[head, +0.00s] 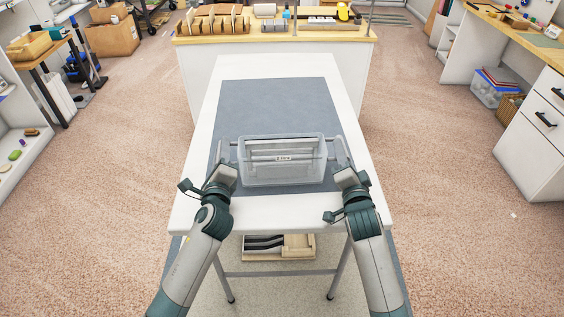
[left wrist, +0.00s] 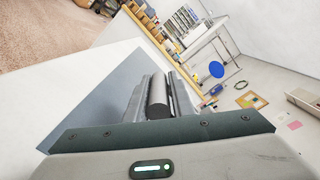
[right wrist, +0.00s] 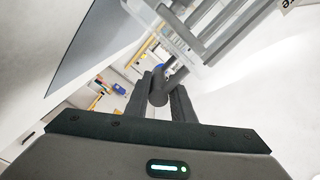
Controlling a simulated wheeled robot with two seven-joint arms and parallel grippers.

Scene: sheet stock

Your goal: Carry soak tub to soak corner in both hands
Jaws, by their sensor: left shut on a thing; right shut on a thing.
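The soak tub (head: 283,175) is a clear, see-through box with a small white label, level over the blue-grey mat (head: 275,106) on the white table. I cannot tell whether its base touches the mat. My left gripper (head: 227,157) is shut on the grey bar handle at its left end, and this bar shows between the fingers in the left wrist view (left wrist: 158,97). My right gripper (head: 342,155) is shut on the bar at the right end. The right wrist view shows that bar between the fingers (right wrist: 159,90). I cannot pick out the soak corner.
A white counter with a wooden top (head: 275,37) stands beyond the table, bearing racks and rolls. A wooden tray (head: 265,247) sits under the table. A white drawer unit (head: 540,125) is at the right, shelves at the left. Carpet on both sides is mostly clear.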

